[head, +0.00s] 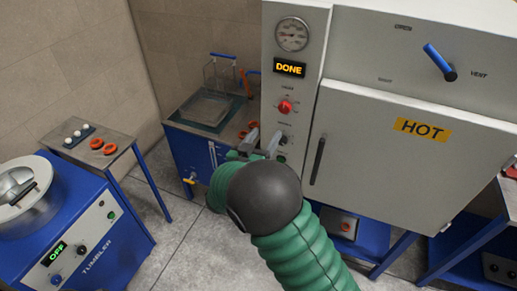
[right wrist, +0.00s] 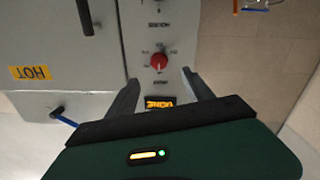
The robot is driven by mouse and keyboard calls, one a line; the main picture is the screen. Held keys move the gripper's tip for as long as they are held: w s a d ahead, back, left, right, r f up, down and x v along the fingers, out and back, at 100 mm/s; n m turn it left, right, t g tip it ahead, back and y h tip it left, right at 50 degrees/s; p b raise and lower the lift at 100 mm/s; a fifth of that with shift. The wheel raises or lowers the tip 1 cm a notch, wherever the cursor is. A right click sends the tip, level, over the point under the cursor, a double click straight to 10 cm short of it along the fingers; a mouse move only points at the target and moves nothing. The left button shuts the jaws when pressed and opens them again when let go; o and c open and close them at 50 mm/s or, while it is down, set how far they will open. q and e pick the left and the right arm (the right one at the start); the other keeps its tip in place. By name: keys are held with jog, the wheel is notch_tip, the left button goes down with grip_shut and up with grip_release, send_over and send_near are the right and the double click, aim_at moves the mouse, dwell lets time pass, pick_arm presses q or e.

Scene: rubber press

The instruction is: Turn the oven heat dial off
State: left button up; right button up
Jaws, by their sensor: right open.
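The oven (head: 400,150) has a narrow control panel at its left side. A red dial (head: 285,106) sits on the panel, below the lit DONE display (head: 289,68). A black dial (head: 283,140) is lower down. My right gripper (head: 263,138) is open, in front of and below the red dial in the head view. In the upside-down right wrist view, the red dial (right wrist: 159,61) lies just beyond the gap between the open fingers (right wrist: 162,80), apparently untouched. The dials' small labels are too blurred to read surely. My left gripper is out of view.
The oven door, with a HOT label (head: 422,128), is shut; its dark handle (head: 318,160) is right of my gripper. A blue vent lever (head: 440,62) is above. A blue-cased tank (head: 203,108) stands left of the oven. The tumbler (head: 85,240) shows OFF.

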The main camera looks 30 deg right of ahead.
jog(key=v, duration=0.4)
jog(key=shift+a, duration=0.15)
jog(key=shift+f, duration=0.1)
